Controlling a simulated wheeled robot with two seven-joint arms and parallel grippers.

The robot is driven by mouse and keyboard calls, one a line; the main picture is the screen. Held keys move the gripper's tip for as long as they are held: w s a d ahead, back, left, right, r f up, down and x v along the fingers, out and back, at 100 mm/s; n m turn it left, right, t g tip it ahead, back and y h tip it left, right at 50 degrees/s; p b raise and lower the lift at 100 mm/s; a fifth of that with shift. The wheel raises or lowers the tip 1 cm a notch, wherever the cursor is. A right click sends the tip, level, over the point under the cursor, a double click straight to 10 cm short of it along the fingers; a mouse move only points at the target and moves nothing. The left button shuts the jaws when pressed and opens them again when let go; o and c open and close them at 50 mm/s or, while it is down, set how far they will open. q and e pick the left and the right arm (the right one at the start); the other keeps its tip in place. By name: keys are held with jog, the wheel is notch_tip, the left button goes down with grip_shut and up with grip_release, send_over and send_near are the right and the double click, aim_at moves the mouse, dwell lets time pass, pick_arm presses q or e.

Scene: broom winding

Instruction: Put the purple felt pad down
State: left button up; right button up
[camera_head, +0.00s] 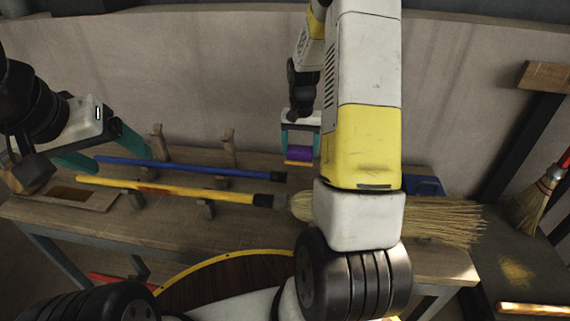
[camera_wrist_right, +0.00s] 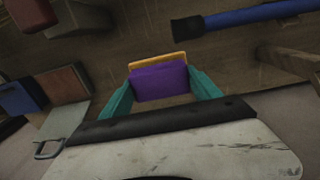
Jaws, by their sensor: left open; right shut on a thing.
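The purple felt pad (camera_head: 299,154) is between the fingers of my right gripper (camera_head: 300,146), above the back part of the bench. In the right wrist view the pad (camera_wrist_right: 160,81) sits between the teal fingertips, with an orange-yellow layer along its far edge. My right gripper (camera_wrist_right: 162,90) is shut on it. I cannot tell whether the pad touches the bench. My left gripper (camera_head: 105,158) is open at the left, near the ends of the blue and yellow handles, with nothing seen between its fingers.
The wooden bench (camera_head: 150,226) holds a blue handle (camera_head: 195,168) and a broom with a yellow handle (camera_head: 170,190) and straw bristles (camera_head: 445,218), among upright wooden pegs (camera_head: 229,147). My right arm hides part of the broom. Another broom (camera_head: 535,200) stands at the right.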

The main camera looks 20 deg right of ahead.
notch_tip(320, 180, down, 10)
jog(key=shift+r, duration=0.25)
jog(key=o, duration=1.2)
jog(key=shift+f, duration=0.2)
jog(key=r, duration=0.7)
jog(key=shift+s+d+r, duration=0.2)
jog(key=shift+s+r, duration=0.05)
jog(key=shift+s, duration=0.05)
jog(key=s+a+r+n+t, duration=0.1)
jog(key=s+a+r+t, duration=0.2)
jog(key=r, duration=0.9)
jog(key=s+a+r+n+t, duration=0.1)
jog(key=s+a+r, duration=0.2)
jog(key=s, duration=0.3)
jog(key=s+a+r+n+t+y, duration=0.1)
jog(key=s+a+r+n, duration=0.1)
jog(key=s+r, duration=0.4)
jog(key=s+a+r+n+t+y, duration=0.1)
jog(key=s+a+r, duration=0.3)
jog(key=s, duration=0.3)
jog(key=shift+s+a+r+n, duration=0.3)
jog(key=shift+a+r+n, duration=0.1)
jog(key=shift+a, duration=0.2)
